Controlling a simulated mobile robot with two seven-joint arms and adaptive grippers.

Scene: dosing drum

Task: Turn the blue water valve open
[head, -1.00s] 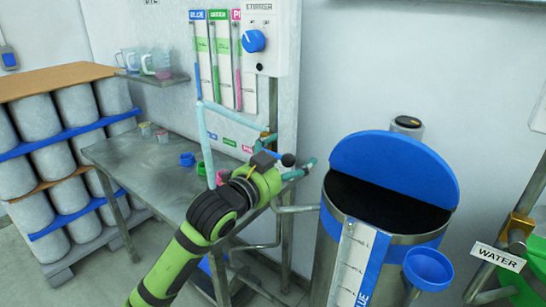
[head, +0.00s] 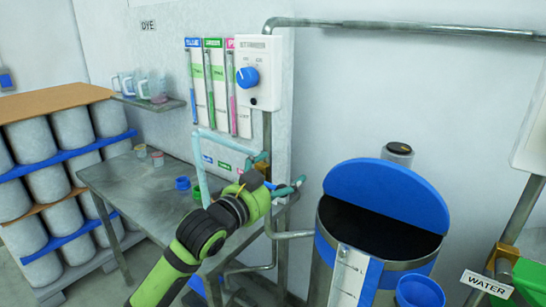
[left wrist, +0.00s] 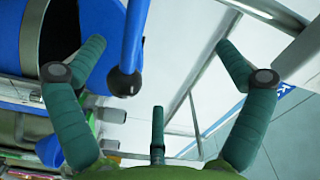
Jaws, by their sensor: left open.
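A blue lever (left wrist: 133,38) with a black ball end (left wrist: 124,82) shows close up in the left wrist view. It lies between the two spread teal fingers of my left gripper (left wrist: 160,50) and appears apart from both. In the head view my left gripper (head: 292,187) is open beside the brass valve fitting (head: 262,168) on the pipe below the control box. My gripper hides most of the lever there. A WATER sign (head: 486,284) hangs at the lower right. My right gripper is not in view.
A steel drum with a half-open blue lid (head: 387,192) stands right of my gripper, with a blue funnel (head: 420,291) at its front. A metal table (head: 130,175) holds small cups at left. A control box (head: 265,70) with a blue knob is on the wall behind.

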